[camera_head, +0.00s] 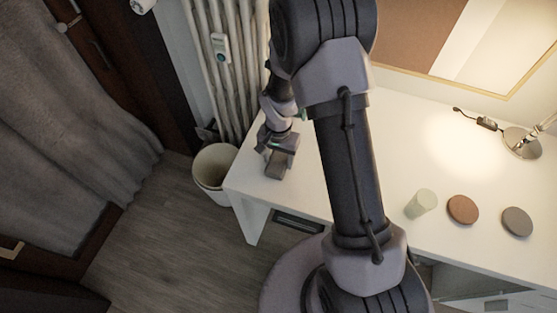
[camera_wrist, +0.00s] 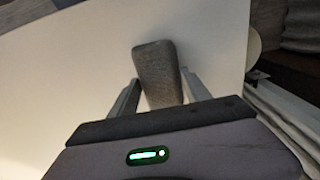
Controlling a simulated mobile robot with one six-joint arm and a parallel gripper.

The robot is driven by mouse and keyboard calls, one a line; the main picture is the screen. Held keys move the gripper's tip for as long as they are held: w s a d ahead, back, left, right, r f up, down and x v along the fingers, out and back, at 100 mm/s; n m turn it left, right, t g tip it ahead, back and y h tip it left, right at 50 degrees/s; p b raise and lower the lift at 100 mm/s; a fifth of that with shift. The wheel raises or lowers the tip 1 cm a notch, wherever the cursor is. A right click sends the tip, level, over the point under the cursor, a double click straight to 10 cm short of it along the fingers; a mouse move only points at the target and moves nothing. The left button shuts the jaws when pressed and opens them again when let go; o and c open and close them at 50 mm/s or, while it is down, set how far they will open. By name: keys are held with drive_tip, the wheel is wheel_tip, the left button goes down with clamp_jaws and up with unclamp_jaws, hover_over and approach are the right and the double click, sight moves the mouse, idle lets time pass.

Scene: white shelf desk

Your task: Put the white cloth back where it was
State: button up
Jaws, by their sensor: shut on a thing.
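My gripper (camera_head: 279,155) is over the left end of the white desk, near its edge. It is shut on a grey-brown, rounded, block-like piece (camera_head: 275,168) with a fabric-like surface. In the wrist view the piece (camera_wrist: 158,72) stands out between the two fingers of my gripper (camera_wrist: 161,80), with the white desktop behind it. I cannot tell whether this piece is the cloth; it looks grey-brown, not white. No plainly white cloth shows in either view. I cannot tell whether the piece touches the desktop.
The white desk (camera_head: 300,190) has a pale cup-like cylinder (camera_head: 422,203), a brown disc (camera_head: 462,209), a grey disc (camera_head: 517,221) and a lamp (camera_head: 521,142) on its right part. A white bin (camera_head: 212,171) and a radiator (camera_head: 208,60) stand beside its left end.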

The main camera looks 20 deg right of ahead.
drive_tip(key=o, duration=1.3)
wheel_tip(320, 180, up, 13)
drive_tip(key=p, duration=0.5)
wheel_tip(320, 180, up, 9)
drive_tip(key=t, duration=0.1)
hover_over(279, 160)
drive_tip(key=s, duration=0.2)
drive_tip(key=s+a+r+n+t+y, duration=0.1)
drive_tip(key=s+a+r+t, duration=0.1)
drive_tip(key=s+r, duration=0.6)
drive_tip(key=s+a+r+n+t+y, duration=0.1)
drive_tip(key=s+a+r+t, duration=0.1)
drive_tip(key=s+r, duration=0.6)
drive_tip(key=shift+s+n+t, duration=0.4)
drive_tip(key=shift+s, duration=0.05)
